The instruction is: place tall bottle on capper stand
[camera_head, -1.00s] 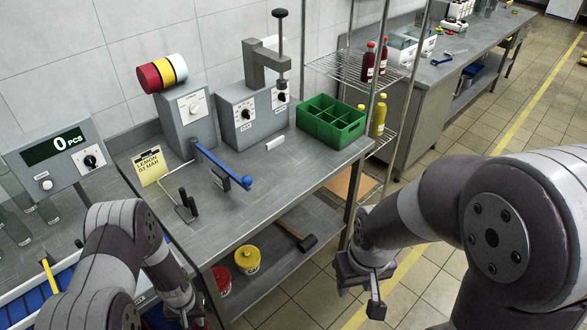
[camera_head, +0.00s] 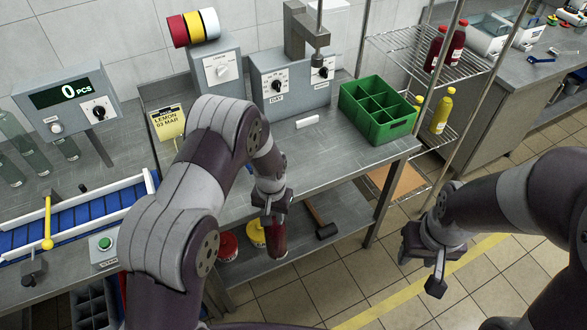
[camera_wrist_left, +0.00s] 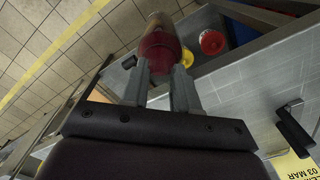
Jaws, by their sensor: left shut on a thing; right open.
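A dark red bottle (camera_head: 277,240) is held by my left gripper (camera_head: 272,200) in front of the bench's front edge, above the floor and beside the lower shelf. In the left wrist view the bottle (camera_wrist_left: 160,48) sits between the two fingers of my left gripper (camera_wrist_left: 160,75). The grey machine with an upright post and overhanging arm (camera_head: 306,38), which looks like the capper, stands at the back of the bench, behind the held bottle. My right gripper (camera_head: 428,262) is open and empty over the floor at right.
A green divided crate (camera_head: 390,125) stands at the bench's right end. A small white block (camera_head: 307,122) lies before the machine. Red bottles (camera_head: 437,48) stand on the wire rack. A yellow-lidded tub (camera_head: 256,232) is on the lower shelf. My left arm covers part of the bench.

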